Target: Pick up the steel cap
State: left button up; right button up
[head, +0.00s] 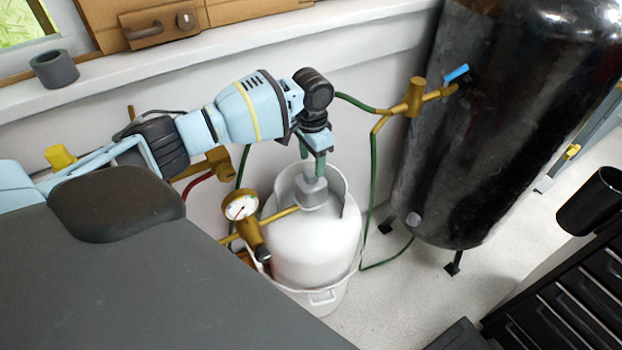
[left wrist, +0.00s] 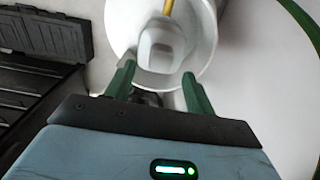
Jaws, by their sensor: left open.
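The grey steel cap (head: 312,193) sits on top of the white gas cylinder (head: 320,245), inside its raised collar. In the left wrist view the cap (left wrist: 160,46) shows at the top middle, inside the white collar. My left gripper (head: 312,163) points down just above the cap. In the left wrist view its green fingers (left wrist: 159,72) are spread apart with nothing held between them. I cannot tell whether a fingertip touches the cap. My right gripper is in neither view.
A brass valve with a pressure gauge (head: 240,207) sticks out left of the cylinder. Green hoses run behind it. A large black tank (head: 470,130) with a brass tap (head: 415,97) stands to the right. Black drawers (head: 570,290) stand at lower right.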

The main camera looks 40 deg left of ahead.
aim_at(311, 171)
pick_arm(q)
notch_tip(311, 171, down, 4)
jog(key=shift+a+r, duration=0.1)
jog(key=shift+r, duration=0.05)
grip_shut()
dwell(0.4)
